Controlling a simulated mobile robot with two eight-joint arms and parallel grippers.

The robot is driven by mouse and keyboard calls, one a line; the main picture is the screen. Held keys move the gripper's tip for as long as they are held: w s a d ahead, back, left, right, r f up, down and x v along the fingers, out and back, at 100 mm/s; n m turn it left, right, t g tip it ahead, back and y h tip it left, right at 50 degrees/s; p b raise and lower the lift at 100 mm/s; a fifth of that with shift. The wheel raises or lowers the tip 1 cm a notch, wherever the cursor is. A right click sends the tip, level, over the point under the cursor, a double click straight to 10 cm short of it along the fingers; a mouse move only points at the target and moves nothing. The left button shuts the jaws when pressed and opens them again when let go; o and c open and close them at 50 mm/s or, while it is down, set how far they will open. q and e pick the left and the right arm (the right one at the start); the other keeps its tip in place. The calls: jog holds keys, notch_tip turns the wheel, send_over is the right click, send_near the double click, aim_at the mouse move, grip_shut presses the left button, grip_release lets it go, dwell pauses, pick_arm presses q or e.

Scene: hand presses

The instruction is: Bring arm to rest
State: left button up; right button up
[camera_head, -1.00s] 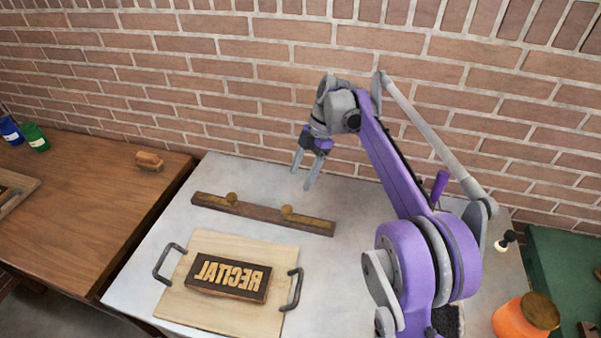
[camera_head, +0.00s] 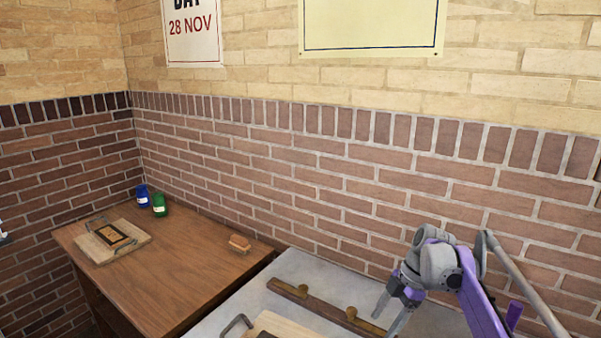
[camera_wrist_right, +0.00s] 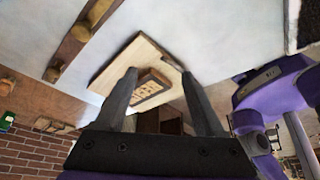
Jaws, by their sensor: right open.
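My right gripper (camera_head: 387,322) is in the head view at the lower right, on its purple and grey arm. It is open and empty, its fingers pointing down above the pale table (camera_head: 240,300), near the right end of a dark wooden rail (camera_head: 318,303) with brass knobs. In the right wrist view its two fingers (camera_wrist_right: 160,76) stand apart, with a light wooden board (camera_wrist_right: 118,62) and a dark lettered block (camera_wrist_right: 150,86) beyond them.
The board (camera_head: 288,322) is mostly cut off at the bottom of the head view. A brick wall (camera_head: 290,180) stands behind.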

jog(key=s+a+m+t+h, duration=0.2)
jog(key=s+m+t+h, duration=0.1)
jog(key=s+m, duration=1)
jog(key=s+f+m+t, duration=0.1)
jog(key=s+f+m, duration=0.1)
jog(key=s, duration=0.3)
jog(key=s+f+m+t+h+p, duration=0.1)
jog(key=s+f+m, duration=0.1)
jog(key=s, duration=0.3)
jog(key=s+f+m+t, duration=0.1)
jog(key=s+f+m, duration=0.1)
jog(key=s+f, duration=0.2)
jog(key=shift+s+a+f+m, duration=0.15)
jog(key=shift+s+m, duration=0.25)
jog(key=shift+s, duration=0.2)
pick_arm(q)
jog(key=shift+w+r, duration=0.1)
jog(key=shift+r, duration=0.75)
pick_arm(e)
jog(key=shift+s+f+m, duration=0.25)
jog(key=shift+f+m, duration=0.05)
jog(key=shift+f, duration=0.05)
